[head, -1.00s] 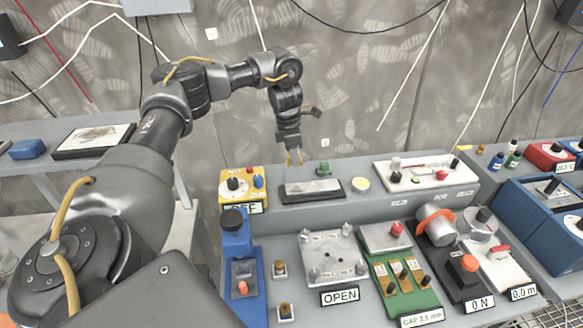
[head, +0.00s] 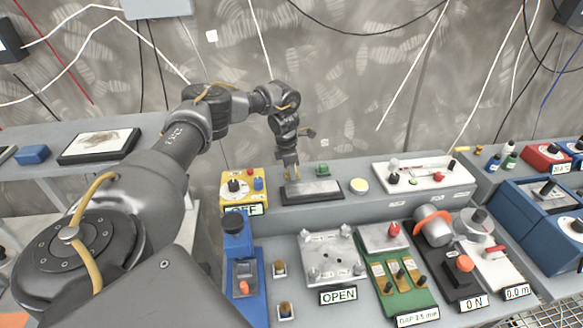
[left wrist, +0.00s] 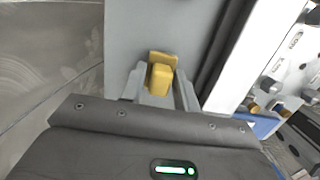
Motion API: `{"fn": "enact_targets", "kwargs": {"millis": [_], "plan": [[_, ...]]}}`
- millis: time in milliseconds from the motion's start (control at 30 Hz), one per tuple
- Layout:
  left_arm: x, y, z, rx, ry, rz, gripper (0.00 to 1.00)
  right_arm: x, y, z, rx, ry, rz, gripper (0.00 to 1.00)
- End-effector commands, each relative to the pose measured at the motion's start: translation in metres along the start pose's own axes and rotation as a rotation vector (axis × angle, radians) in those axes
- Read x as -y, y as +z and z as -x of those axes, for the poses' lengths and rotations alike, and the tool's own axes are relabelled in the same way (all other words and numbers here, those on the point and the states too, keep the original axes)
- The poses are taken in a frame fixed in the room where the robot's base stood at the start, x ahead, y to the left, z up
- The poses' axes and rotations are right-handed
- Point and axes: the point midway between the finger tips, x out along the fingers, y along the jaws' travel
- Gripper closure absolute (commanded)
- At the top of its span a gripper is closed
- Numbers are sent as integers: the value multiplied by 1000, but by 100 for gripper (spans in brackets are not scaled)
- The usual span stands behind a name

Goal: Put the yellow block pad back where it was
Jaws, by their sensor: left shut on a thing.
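My left gripper (head: 291,176) is shut on the yellow block pad (left wrist: 160,77), which sits between its two fingers in the left wrist view. A wider yellow piece shows just beyond the block there; I cannot tell whether it is part of it. In the head view the fingers point down at the left end of a dark plate with a grey top (head: 318,189), on the raised back shelf. The block is small and mostly hidden by the fingers there. I cannot tell whether it touches the shelf. My right gripper is not in view.
Left of the plate stands a yellow box with knobs (head: 236,187). In front are a blue device (head: 237,245), a grey fixture (head: 331,258) and a green gauge block (head: 403,290).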

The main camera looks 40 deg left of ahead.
Motion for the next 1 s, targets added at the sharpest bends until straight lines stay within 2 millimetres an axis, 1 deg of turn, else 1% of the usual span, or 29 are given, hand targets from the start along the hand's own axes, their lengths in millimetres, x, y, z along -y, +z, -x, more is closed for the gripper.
{"fn": "enact_targets", "kwargs": {"millis": [233,267,400,667,767,800,867,1000], "plan": [[0,0,-5,0,0,0,90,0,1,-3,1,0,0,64],[0,0,-4,1,0,0,67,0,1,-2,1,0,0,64],[0,0,-3,0,0,0,48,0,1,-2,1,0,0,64],[0,0,-3,1,0,0,47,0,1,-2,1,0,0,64],[0,1,3,1,1,-1,47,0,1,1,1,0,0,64],[0,1,4,3,1,-1,47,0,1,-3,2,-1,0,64],[-1,2,12,4,2,-2,47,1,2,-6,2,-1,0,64],[-1,1,39,6,4,-1,47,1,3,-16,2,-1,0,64]]}}
